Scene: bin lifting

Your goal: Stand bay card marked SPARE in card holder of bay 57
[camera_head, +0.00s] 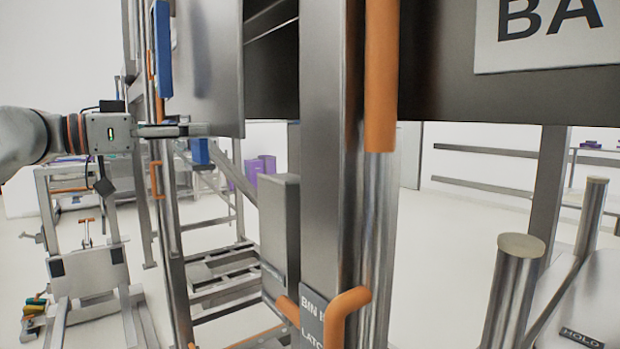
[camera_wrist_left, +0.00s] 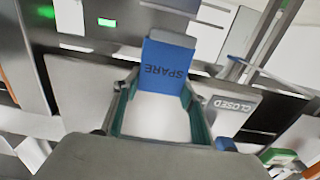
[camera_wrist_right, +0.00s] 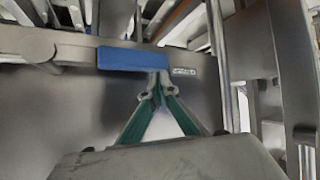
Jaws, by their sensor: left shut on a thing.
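The blue card marked SPARE (camera_wrist_left: 168,70) is held between the fingers of my left gripper (camera_wrist_left: 160,92). Its lettering is upside down in the left wrist view. In the head view my left gripper (camera_head: 205,130) is at a grey panel's lower edge, and a blue patch (camera_head: 200,151) shows just below its fingertips; I cannot tell if that is the card. My right gripper (camera_wrist_right: 160,78) is out of the head view; in its wrist view its fingertips meet near the right end of a blue bar, with no object clearly between them. I cannot identify bay 57's card holder.
A large sign reading "BA" (camera_head: 545,25) is cut off at upper right. A plate reads CLOSED (camera_wrist_left: 232,108). A blue bar (camera_wrist_right: 133,59) crosses a grey panel (camera_wrist_right: 65,100).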

